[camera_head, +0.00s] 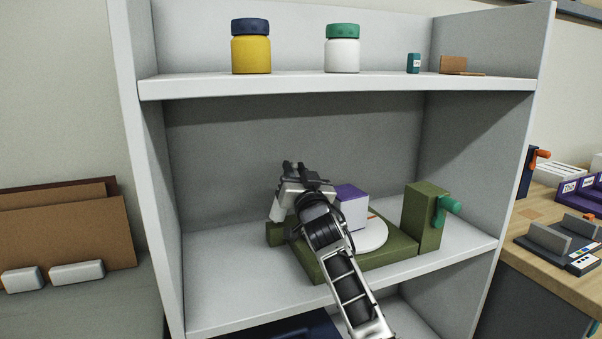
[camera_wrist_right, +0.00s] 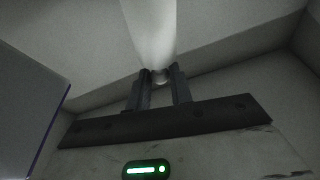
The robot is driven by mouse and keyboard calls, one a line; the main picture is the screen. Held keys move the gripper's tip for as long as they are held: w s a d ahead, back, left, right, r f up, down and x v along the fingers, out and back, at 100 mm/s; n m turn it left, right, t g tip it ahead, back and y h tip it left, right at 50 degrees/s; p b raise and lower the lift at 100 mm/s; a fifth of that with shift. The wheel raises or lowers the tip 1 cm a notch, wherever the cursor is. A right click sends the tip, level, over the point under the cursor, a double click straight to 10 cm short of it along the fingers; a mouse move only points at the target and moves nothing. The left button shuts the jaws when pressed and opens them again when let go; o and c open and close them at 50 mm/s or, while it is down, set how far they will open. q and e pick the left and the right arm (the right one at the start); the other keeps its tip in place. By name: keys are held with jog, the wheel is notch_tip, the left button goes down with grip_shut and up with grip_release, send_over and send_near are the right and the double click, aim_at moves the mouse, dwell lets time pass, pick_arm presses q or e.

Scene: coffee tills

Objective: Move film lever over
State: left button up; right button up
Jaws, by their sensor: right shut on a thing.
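A green machine (camera_head: 405,246) stands on the middle shelf, with a white round plate (camera_head: 372,236), a purple-and-white box (camera_head: 353,207) on it and a post with a teal crank (camera_head: 447,205) at its right. My right gripper (camera_head: 291,178) is over the machine's left side. In the right wrist view my right gripper (camera_wrist_right: 160,73) is shut on the end of a pale, rounded bar (camera_wrist_right: 149,30), which looks like the film lever. A pale piece (camera_head: 277,208) beside the gripper may be the same lever. My arm hides the lever's mount. My left gripper is out of view.
The shelf above (camera_head: 300,86) bounds the space overhead, and side walls bound it left and right. It bears a yellow jar (camera_head: 251,52), a white jar (camera_head: 342,54) and small items. Bare shelf shows left of the machine.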

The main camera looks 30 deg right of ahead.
jog(key=shift+w+a+r, duration=0.15)
jog(key=shift+a, duration=0.55)
jog(key=shift+w+a+r, duration=0.15)
jog(key=shift+a, duration=0.55)
jog(key=shift+a+r, duration=0.1)
jog(key=shift+a, duration=0.05)
jog(key=shift+w+a+r+b, duration=0.1)
jog(key=shift+w+a+b, duration=0.05)
jog(key=shift+a, duration=0.3)
jog(key=shift+w+a+b, duration=0.1)
jog(key=shift+a+b, duration=0.05)
jog(key=shift+a, duration=0.3)
jog(key=o, duration=0.8)
jog(key=shift+o, duration=0.2)
